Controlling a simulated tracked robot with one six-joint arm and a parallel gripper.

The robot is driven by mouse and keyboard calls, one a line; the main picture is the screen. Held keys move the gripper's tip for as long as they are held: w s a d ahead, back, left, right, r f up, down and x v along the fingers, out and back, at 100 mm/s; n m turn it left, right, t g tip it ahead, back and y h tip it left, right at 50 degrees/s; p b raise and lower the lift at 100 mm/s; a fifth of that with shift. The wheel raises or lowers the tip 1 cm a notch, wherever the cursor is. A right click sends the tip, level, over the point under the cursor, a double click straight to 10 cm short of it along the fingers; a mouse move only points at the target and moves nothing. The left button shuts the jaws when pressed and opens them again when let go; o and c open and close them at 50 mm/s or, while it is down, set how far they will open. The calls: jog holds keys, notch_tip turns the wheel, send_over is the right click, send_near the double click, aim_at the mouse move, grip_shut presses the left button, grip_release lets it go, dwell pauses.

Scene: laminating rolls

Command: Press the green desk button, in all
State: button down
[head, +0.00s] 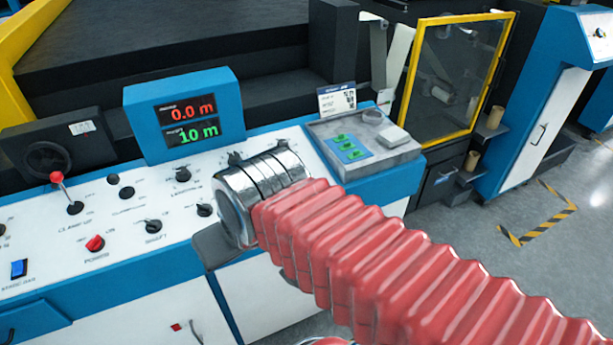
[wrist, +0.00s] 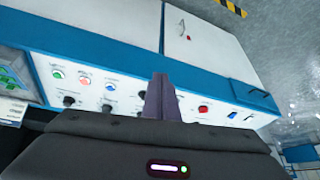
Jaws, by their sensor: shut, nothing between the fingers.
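The green desk button (wrist: 58,74) shows in the wrist view as a small green disc in a pale ring, at the left of the white desk panel (wrist: 130,92). Beside it are a reddish button (wrist: 85,80) and a blue button (wrist: 110,86). In the head view I cannot see these buttons; my red-sleeved arm covers that part of the desk. My gripper (wrist: 162,98) is shut and empty, its dark fingers together. In the wrist view it stands in front of the panel, right of the green button and apart from it in the picture.
A grey tray (head: 395,162) with green pieces on a blue card (head: 346,147) lies at the desk's right end. A display (head: 187,115) reads 0.0 m and 10 m. A red-knobbed lever (head: 57,178), a red power switch (head: 95,243) and several black knobs stand on the panel.

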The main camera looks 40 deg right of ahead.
jog(key=w+d+m+t+y, duration=0.2)
jog(key=w+d+m, duration=0.95)
jog(key=m, duration=0.35)
jog(key=w+d+m+t+h, duration=0.2)
jog(key=d+m, duration=1)
jog(key=d, duration=0.8)
jog(key=shift+w+f+t+h, duration=0.15)
jog(key=shift+f+t+h, duration=0.25)
jog(key=shift+t+h, duration=0.35)
jog(key=shift+f, duration=0.15)
jog(key=shift+w+d+f, duration=0.1)
jog(key=shift+w+f, duration=0.15)
jog(key=shift+f, duration=1.15)
jog(key=shift+w+f, duration=0.25)
jog(key=shift+f, duration=1.15)
jog(key=shift+w+d+f, duration=0.1)
jog(key=shift+w+f, duration=0.15)
jog(key=shift+f, duration=1.15)
jog(key=shift+f, duration=0.1)
jog(key=shift+f, duration=0.25)
